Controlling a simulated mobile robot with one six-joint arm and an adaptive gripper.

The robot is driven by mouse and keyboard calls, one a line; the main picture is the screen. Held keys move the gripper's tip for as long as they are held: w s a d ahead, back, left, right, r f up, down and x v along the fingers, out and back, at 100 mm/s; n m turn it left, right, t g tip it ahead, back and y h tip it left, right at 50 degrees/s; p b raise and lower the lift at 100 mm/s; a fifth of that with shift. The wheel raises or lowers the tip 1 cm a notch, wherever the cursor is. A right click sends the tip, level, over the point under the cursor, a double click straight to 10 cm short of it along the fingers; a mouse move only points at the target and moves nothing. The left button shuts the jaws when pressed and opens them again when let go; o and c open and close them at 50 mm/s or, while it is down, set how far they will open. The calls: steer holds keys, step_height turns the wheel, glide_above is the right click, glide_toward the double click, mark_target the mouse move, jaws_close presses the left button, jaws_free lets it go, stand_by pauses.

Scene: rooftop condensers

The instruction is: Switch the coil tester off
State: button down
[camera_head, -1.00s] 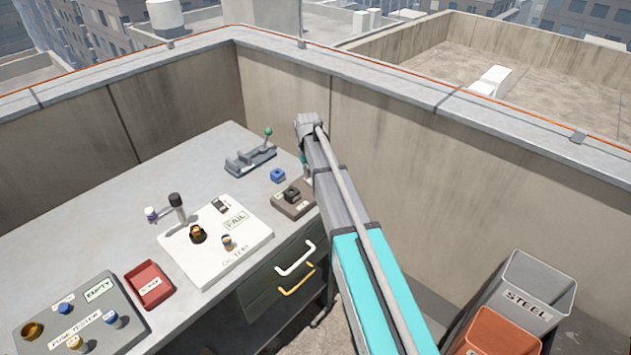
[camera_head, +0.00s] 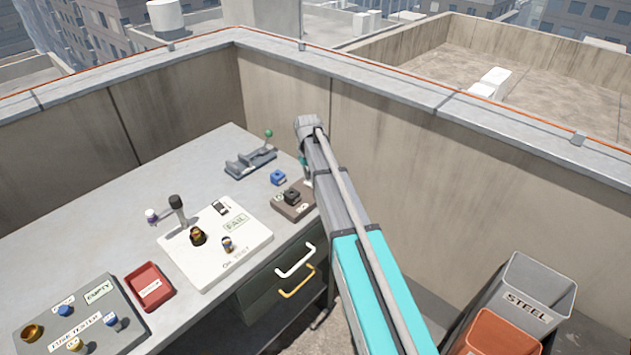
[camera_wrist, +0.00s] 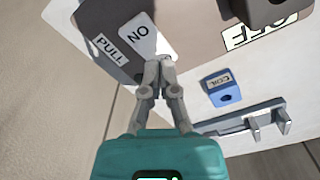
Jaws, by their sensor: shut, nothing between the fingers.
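A brown box (camera_head: 283,212) with a dark block (camera_head: 292,197) on top sits at the bench's right edge. In the wrist view this box (camera_wrist: 193,22) carries an ON label (camera_wrist: 139,37), a partly cut-off OFF label (camera_wrist: 262,30) and a PULL label (camera_wrist: 108,48). The dark block (camera_wrist: 268,8) is beside the OFF label. My gripper (camera_wrist: 161,62) is shut and empty, its tips over the box's edge near the ON label; I cannot tell if they touch. My arm hides it in the head view. A white test board (camera_head: 205,272) shows FAIL.
A blue block (camera_head: 278,177), marked COIL in the wrist view (camera_wrist: 222,92), and a grey clamp (camera_head: 248,162) with a green knob are behind the box. A fuse tester (camera_head: 38,325) and red tray (camera_head: 149,286) are at left. Parapet walls (camera_head: 400,185) border the bench.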

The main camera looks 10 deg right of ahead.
mark_target(309, 182)
steer(key=shift+r+p, duration=2.9)
steer(key=shift+r, duration=0.25)
steer(key=shift+s+f, duration=0.1)
steer(key=shift+s, duration=0.15)
steer(key=s+d+m, duration=0.1)
steer(key=s, duration=2.7)
steer(key=shift+s, duration=0.4)
